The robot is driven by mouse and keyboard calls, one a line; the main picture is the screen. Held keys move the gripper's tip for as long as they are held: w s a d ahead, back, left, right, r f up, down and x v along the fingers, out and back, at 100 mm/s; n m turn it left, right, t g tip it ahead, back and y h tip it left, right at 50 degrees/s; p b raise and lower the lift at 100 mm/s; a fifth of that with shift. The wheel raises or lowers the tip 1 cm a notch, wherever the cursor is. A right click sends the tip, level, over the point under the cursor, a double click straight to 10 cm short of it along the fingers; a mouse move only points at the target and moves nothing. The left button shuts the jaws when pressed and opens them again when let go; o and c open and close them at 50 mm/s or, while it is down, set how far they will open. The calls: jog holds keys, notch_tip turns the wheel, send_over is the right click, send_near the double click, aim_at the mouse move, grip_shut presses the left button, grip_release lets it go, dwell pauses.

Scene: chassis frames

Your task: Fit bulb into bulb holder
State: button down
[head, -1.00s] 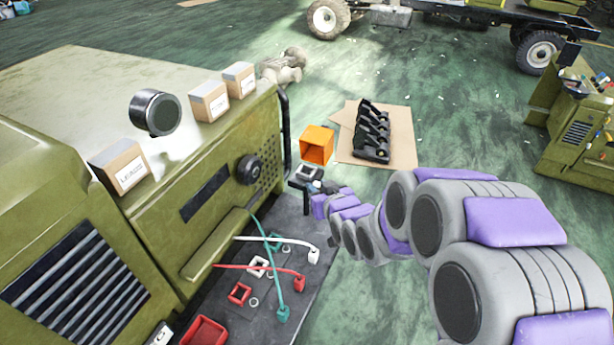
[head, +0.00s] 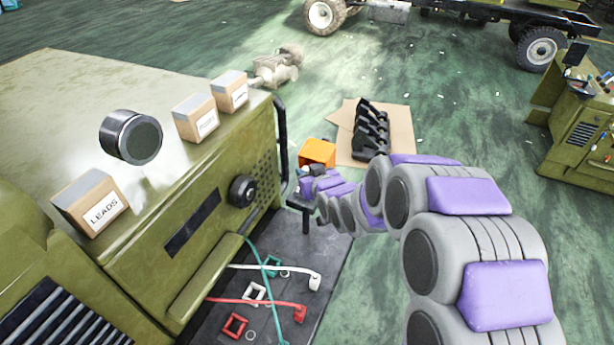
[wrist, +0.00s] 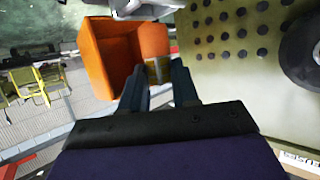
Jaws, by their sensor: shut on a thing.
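My gripper (head: 305,187) is at the end of my arm, beside the right end of the green machine's front panel. In the wrist view its two dark fingers (wrist: 157,78) point away and are shut on a small pale, see-through thing (wrist: 158,68), which looks like the bulb. The bulb is small and partly hidden by the fingers. I cannot tell for sure which thing is the bulb holder. A black round fitting (head: 242,190) stands out from the machine's front panel, left of my gripper. Its edge also shows at the right of the wrist view (wrist: 305,50).
An orange open box (head: 318,152) stands just beyond my gripper. The green machine (head: 190,190) bears cardboard boxes (head: 92,203) and a black cylinder (head: 130,137). Coloured leads (head: 290,272) lie on the dark mat (head: 325,238). Black brackets (head: 370,130) lie on cardboard behind.

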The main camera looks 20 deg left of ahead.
jog(key=c, duration=1.9)
grip_release()
jog(key=f, duration=0.1)
jog(key=f+b, duration=0.1)
jog(key=f, duration=0.1)
jog(key=shift+s+d+f, duration=0.15)
jog(key=shift+s+d, duration=0.05)
jog(key=shift+d, duration=0.05)
jog(key=shift+a, duration=0.2)
grip_shut()
jog(key=o, duration=1.1)
grip_release()
jog(key=shift+c, duration=0.2)
jog(key=shift+d, duration=0.1)
jog(key=shift+s+d+r, duration=0.15)
jog(key=shift+r, duration=0.1)
jog(key=p+v, duration=0.1)
jog(key=v, duration=1)
jog(key=shift+p, duration=0.35)
jog(key=shift+s+d, duration=0.1)
